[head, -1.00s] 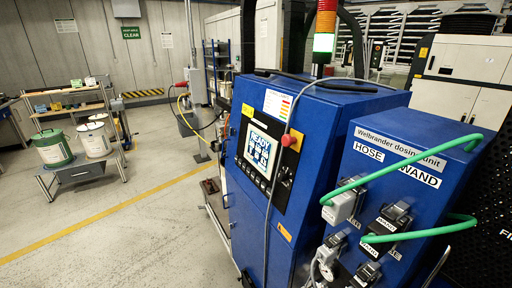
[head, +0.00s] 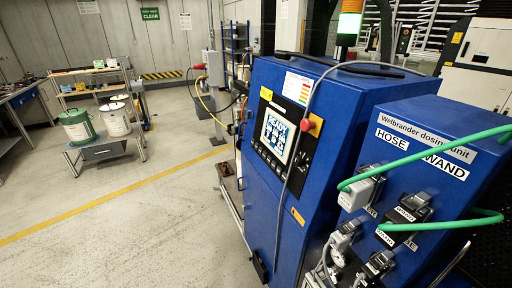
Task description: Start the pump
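The blue Welbrander dosing unit (head: 350,110) fills the right of the head view. Its tilted control panel has a lit screen (head: 277,135) showing "READY" in large letters, with a row of small buttons below it. A red knob-like button (head: 308,125) sits at the panel's right edge. Sockets labelled HOSE and WAND are on the side box (head: 430,125), with a green hose (head: 430,152) looping from them. A signal tower (head: 349,25) on top shows a green section. Neither of my grippers is in view.
A low trolley (head: 103,150) with a green drum (head: 76,127) and a white drum (head: 116,119) stands at the left. A bench (head: 90,88) is behind it. The floor (head: 130,235) between is open, with a yellow line.

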